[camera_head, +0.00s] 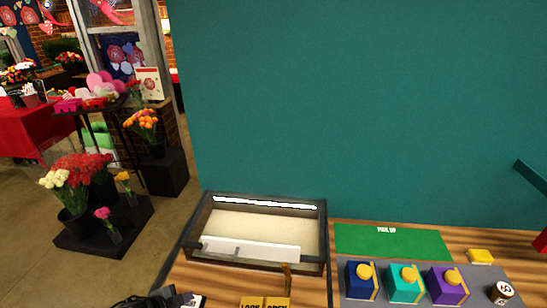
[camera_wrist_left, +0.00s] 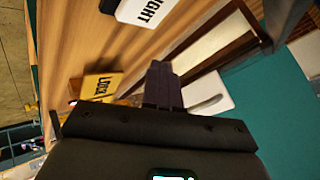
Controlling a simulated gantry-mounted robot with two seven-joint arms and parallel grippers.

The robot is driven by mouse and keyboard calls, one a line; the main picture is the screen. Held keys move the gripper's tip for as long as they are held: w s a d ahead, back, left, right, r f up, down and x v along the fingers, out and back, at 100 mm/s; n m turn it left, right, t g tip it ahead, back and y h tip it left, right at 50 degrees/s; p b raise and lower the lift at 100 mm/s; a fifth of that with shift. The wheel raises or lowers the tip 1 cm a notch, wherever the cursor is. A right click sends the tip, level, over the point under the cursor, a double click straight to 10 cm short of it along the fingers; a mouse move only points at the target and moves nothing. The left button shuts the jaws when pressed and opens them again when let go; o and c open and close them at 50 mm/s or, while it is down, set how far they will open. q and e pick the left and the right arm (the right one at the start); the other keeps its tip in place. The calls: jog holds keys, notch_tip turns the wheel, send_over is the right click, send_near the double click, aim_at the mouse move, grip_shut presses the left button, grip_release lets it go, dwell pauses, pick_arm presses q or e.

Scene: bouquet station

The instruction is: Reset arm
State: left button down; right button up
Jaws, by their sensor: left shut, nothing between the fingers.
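My left gripper (camera_head: 160,300) shows only in part at the bottom edge of the head view, at the left front of the wooden table. In the left wrist view its dark fingers (camera_wrist_left: 162,84) are together with nothing between them. They point over the wood near a yellow sign (camera_wrist_left: 101,85) with "LOCK" on it and a white block (camera_wrist_left: 143,10) lettered "...IGHT". The yellow sign, reading "LOCK OPEN", also shows in the head view (camera_head: 265,303). My right gripper is in neither view.
A dark-framed case (camera_head: 324,240) with a pale floor and white bar stands right of my left gripper. A teal wall stands behind.

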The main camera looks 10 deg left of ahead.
pick_arm(q)
jog(key=s+d+n+g+y, duration=0.1)
jog(key=s+d+n, duration=0.25)
jog(key=s, duration=0.45)
jog(key=s+d+r+n+g+y, duration=0.1)
jog(key=s+d+n+g, duration=0.2)
jog(key=s, duration=0.5)
jog(key=s+d+n+y, duration=0.1)
jog(key=s+d+n, duration=0.35)
jog(key=s, duration=0.45)
notch_tip(320, 180, up, 14)
jog(key=s+g+p, duration=0.1)
jog(key=p, duration=1.2)
jog(key=shift+s+d+r+p, duration=0.2)
jog(key=shift+d+r+p, duration=0.05)
jog(key=shift+d+p, duration=0.1)
